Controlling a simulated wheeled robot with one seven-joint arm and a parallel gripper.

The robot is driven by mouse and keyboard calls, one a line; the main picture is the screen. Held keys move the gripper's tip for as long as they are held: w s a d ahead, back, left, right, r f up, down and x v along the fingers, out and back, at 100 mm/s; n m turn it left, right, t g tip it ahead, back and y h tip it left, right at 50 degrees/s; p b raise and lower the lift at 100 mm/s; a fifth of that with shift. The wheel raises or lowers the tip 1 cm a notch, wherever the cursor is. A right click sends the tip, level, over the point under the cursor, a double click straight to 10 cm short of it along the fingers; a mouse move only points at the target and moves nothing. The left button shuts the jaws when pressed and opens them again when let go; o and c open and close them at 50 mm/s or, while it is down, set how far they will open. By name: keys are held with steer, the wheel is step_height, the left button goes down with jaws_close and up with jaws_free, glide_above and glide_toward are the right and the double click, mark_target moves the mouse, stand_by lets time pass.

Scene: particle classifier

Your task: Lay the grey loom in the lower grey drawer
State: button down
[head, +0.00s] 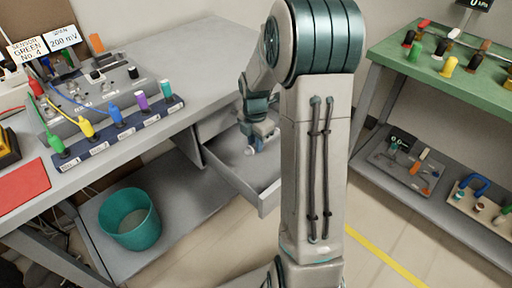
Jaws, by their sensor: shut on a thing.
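An open grey drawer (268,197) sticks out from under the grey bench. My gripper (251,149) reaches down over the inside of this drawer, near its back. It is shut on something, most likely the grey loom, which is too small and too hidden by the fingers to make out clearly. I cannot tell whether the held thing touches the drawer floor. The visible drawer floor is otherwise bare. My arm hides the right part of the drawer.
The grey bench top (205,57) holds a panel with several coloured plugs (115,117). A teal bin (130,220) stands on the lower shelf at left. A green-topped bench (440,80) with parts stands at right. Floor between them is clear.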

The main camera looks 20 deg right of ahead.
mark_target(255, 169)
steer(key=shift+f, duration=0.4)
step_height(255, 169, down, 9)
steer(key=b, duration=0.3)
steer(key=shift+w+f, duration=0.1)
steer(key=shift+f, duration=0.1)
steer(key=shift+f+b, duration=0.2)
steer(key=shift+b, duration=0.15)
steer(key=c, duration=1.3)
jaws_free()
steer(key=shift+o, duration=0.2)
steer(key=shift+r, duration=0.1)
